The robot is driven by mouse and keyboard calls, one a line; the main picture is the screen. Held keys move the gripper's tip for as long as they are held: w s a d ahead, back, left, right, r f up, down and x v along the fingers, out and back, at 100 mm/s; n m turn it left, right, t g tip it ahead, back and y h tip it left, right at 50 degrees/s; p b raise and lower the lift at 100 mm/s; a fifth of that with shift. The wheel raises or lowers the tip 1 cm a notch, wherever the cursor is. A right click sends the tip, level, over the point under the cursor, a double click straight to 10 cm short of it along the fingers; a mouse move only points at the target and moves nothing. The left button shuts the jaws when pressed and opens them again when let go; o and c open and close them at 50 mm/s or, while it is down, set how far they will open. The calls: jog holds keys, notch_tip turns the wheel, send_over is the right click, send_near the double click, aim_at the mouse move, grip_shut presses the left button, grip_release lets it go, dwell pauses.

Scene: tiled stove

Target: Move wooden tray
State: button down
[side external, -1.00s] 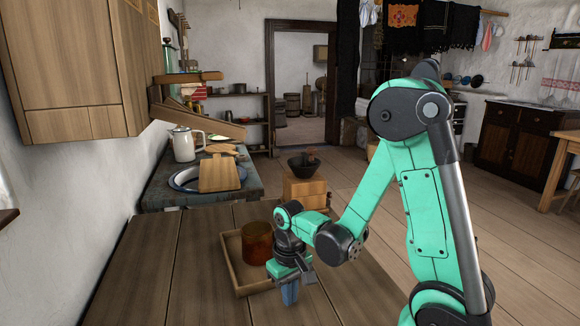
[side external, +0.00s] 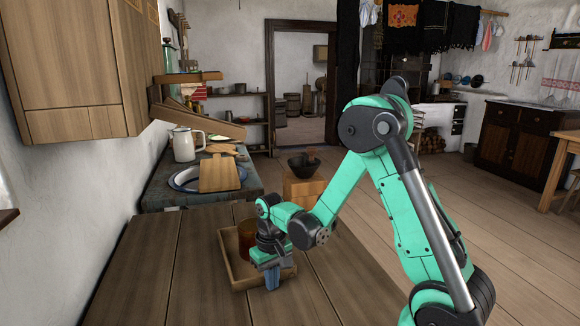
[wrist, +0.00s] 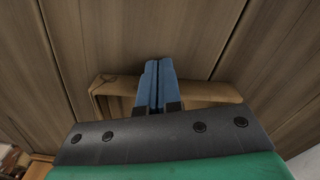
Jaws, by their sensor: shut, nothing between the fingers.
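The wooden tray (side external: 232,268) lies on the wooden table and holds an amber jar (side external: 244,236), now partly hidden behind my gripper. My gripper (side external: 272,278) points down at the tray's near right side, its blue fingers shut with nothing between them. In the wrist view the two blue fingers (wrist: 154,84) lie side by side across the tray's edge (wrist: 205,92), which runs to both sides of them. I cannot tell whether the fingertips touch the tray.
The table top (side external: 150,270) is clear left of the tray and to its right. Behind it, a side counter carries a white basin with a wooden board (side external: 219,174) and a white jug (side external: 183,144). A dark bowl (side external: 303,164) stands on a wooden box beyond the table.

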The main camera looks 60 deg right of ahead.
aim_at(284, 300)
dwell(0.3)
jog(key=s, duration=0.1)
jog(key=s+a, duration=0.1)
jog(key=s, duration=0.1)
jog(key=shift+s+a+r, duration=0.2)
jog(key=shift+s+a, duration=0.1)
jog(key=shift+s, duration=0.05)
notch_tip(284, 300, up, 9)
jog(key=w+d+m, duration=0.1)
jog(key=w+d, duration=0.1)
jog(key=w, duration=0.6)
notch_tip(284, 300, down, 9)
jog(key=shift+d+r, duration=0.1)
jog(key=shift+d, duration=0.05)
jog(key=shift+s, duration=0.1)
jog(key=shift+s+a, duration=0.3)
jog(key=shift+s, duration=0.2)
jog(key=shift+s+a, duration=0.3)
jog(key=shift+s, duration=0.2)
